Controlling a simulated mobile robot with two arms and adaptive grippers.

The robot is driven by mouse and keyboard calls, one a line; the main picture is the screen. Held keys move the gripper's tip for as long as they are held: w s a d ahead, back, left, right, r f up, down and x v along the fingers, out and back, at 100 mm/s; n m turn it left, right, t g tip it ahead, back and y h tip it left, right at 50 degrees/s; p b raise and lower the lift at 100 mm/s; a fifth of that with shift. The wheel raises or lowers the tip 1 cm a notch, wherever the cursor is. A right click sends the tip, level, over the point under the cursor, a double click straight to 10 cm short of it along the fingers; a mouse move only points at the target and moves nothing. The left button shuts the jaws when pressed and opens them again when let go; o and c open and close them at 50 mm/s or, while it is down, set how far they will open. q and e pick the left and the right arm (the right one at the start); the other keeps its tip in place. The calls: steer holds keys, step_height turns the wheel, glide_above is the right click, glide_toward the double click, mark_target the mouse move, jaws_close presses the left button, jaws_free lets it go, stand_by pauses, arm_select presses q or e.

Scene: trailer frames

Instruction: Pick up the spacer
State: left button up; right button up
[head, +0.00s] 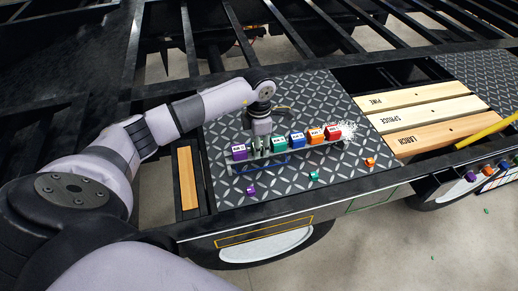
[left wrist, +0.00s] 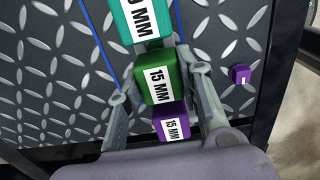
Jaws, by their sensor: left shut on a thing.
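A row of coloured, labelled spacers stands on the dark diamond-plate deck (head: 300,90). The head view shows purple (head: 239,152), teal (head: 279,144), blue (head: 297,139), orange (head: 316,135) and red (head: 333,131) ones. My left gripper (head: 262,149) reaches down into the row between the purple and teal spacers and hides what it holds there. In the left wrist view my left gripper (left wrist: 159,84) has a finger on each side of a green spacer (left wrist: 160,80) marked 15 MM and is shut on it. A purple spacer (left wrist: 171,124) and a teal spacer (left wrist: 142,20) sit close on either side.
Wooden planks (head: 440,112) marked PINE, SPRUCE and LARCH lie to the right. Black frame rails (head: 290,30) cross the back. A yellow bar (head: 487,134) shows at far right.

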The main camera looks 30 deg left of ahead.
arm_select(q)
steer(key=shift+c, duration=1)
steer(key=shift+r, duration=0.1)
